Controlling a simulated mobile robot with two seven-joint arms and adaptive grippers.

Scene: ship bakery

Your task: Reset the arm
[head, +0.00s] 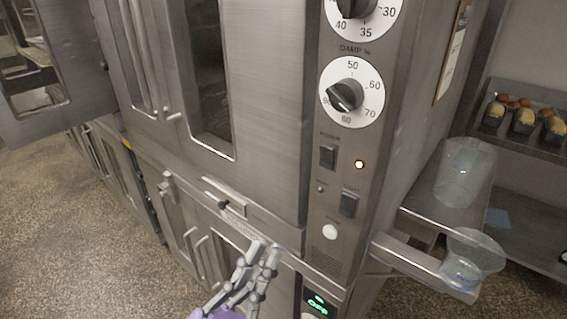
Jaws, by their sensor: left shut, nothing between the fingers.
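My left gripper (264,250) shows at the bottom middle, in front of the steel oven unit. Its grey fingers are shut with nothing between them. It is in front of the lower part of the unit, left of the lower green display (319,305); I cannot tell whether it touches the steel. My right gripper is not in view.
The steel oven (270,110) fills the middle, with a damp dial (352,94) and switches. A door (60,60) stands open at the left. Clear containers (465,172) sit on a shelf at right, near a rack with loaves (523,122). Speckled floor (90,235) is free at left.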

